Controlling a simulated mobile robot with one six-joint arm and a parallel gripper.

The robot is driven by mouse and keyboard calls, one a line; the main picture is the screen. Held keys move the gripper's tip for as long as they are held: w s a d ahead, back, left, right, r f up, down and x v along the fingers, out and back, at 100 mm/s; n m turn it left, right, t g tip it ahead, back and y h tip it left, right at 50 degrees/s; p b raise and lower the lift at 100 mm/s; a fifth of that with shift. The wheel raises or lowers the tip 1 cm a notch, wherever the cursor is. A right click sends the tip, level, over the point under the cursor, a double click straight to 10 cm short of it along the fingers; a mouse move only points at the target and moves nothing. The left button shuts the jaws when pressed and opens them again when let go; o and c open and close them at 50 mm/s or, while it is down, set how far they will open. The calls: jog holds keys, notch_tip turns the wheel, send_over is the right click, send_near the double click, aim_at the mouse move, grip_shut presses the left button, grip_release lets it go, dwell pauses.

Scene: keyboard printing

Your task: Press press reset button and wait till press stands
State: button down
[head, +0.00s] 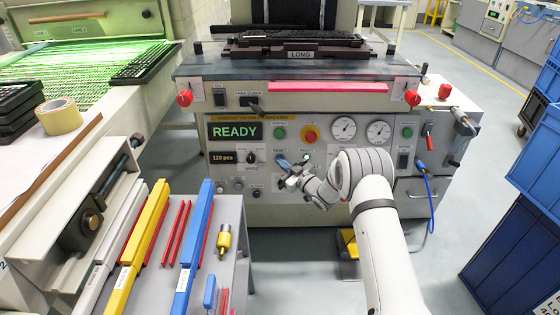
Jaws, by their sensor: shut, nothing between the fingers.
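The press (300,98) stands ahead with its control panel facing me, and its screen (235,132) reads READY in green. The RESET label (280,149) is on the lower middle of the panel. A blue part (282,159) shows just under it, at the tip of my gripper; the reset button is largely hidden there. My gripper (287,166) is shut and empty, right in front of the panel below the label. I cannot tell whether it touches the button. A green lamp (306,157) sits just to the right, under a READY label.
A side table (232,215) with coloured bars stands at left front. Blue crates (515,240) stand at right. Floor between is partly clear.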

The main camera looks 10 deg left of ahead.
jog(key=shift+s+d+r, duration=0.2)
jog(key=shift+s+r, duration=0.05)
jog(key=shift+s, duration=0.5)
jog(key=shift+s+d+r+p, duration=0.25)
jog(key=shift+s+p, duration=0.1)
jog(key=shift+s, duration=0.45)
jog(key=shift+s+d+r+p, duration=0.15)
jog(key=shift+s+r+p, duration=0.2)
jog(key=shift+s, duration=0.4)
jog(key=shift+s+d+r+p, duration=0.2)
jog(key=shift+s+p, duration=0.2)
jog(key=shift+s, duration=0.4)
